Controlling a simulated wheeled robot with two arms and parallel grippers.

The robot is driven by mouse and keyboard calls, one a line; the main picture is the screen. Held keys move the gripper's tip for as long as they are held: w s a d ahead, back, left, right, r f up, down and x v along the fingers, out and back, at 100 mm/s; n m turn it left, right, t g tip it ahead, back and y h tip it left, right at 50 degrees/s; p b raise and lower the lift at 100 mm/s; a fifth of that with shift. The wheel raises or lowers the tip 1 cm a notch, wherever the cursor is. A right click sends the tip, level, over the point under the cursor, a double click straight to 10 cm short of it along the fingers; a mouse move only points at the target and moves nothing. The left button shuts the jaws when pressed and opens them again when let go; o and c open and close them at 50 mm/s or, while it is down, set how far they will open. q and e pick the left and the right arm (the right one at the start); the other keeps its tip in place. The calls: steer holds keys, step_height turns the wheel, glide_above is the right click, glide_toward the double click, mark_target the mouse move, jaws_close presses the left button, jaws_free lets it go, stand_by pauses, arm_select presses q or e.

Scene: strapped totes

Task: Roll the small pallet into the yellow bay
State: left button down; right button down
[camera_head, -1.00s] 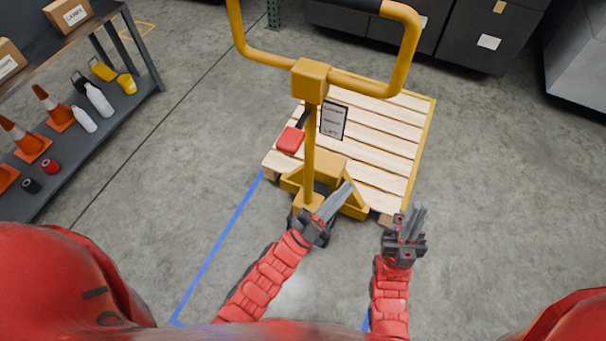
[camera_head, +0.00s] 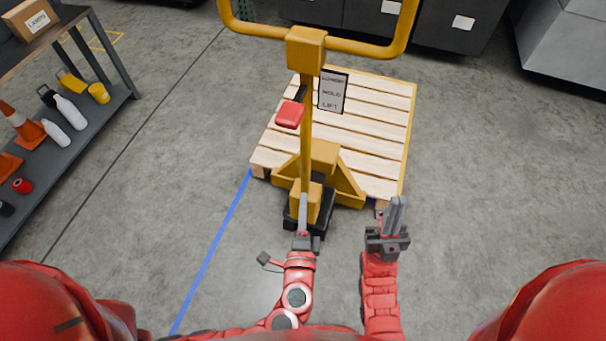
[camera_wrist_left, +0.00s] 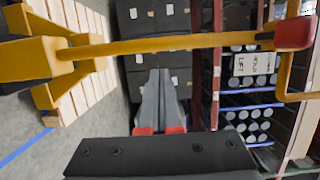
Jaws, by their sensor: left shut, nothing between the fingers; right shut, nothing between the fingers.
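The small wooden pallet (camera_head: 385,130) sits on a yellow pallet jack ahead of me in the head view. The jack (camera_head: 306,140) has an upright post, a wide handle bar (camera_head: 360,47) at the top, a red lever pad (camera_head: 290,114) and a label plate (camera_head: 332,92). My left gripper (camera_head: 303,208) is shut and empty, in front of the jack's lower post. In the left wrist view its fingers (camera_wrist_left: 160,98) are together, with the jack's post (camera_wrist_left: 150,45) beyond them. My right gripper (camera_head: 395,212) is shut and empty, near the pallet's front right corner.
A grey shelf (camera_head: 75,128) with cones, bottles and a box stands at the left. Dark crates (camera_head: 450,35) stand at the back. A blue floor line (camera_head: 213,250) runs along the left. Open concrete floor lies right of the pallet.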

mark_target(307, 150)
arm_select(q)
steer(key=w+p, duration=0.1)
steer(key=w, duration=0.8)
steer(key=w+p, duration=0.1)
steer(key=w, duration=0.3)
steer(key=shift+w+d+p, duration=0.3)
steer(key=shift+w+d, duration=0.05)
steer(key=shift+d, duration=0.05)
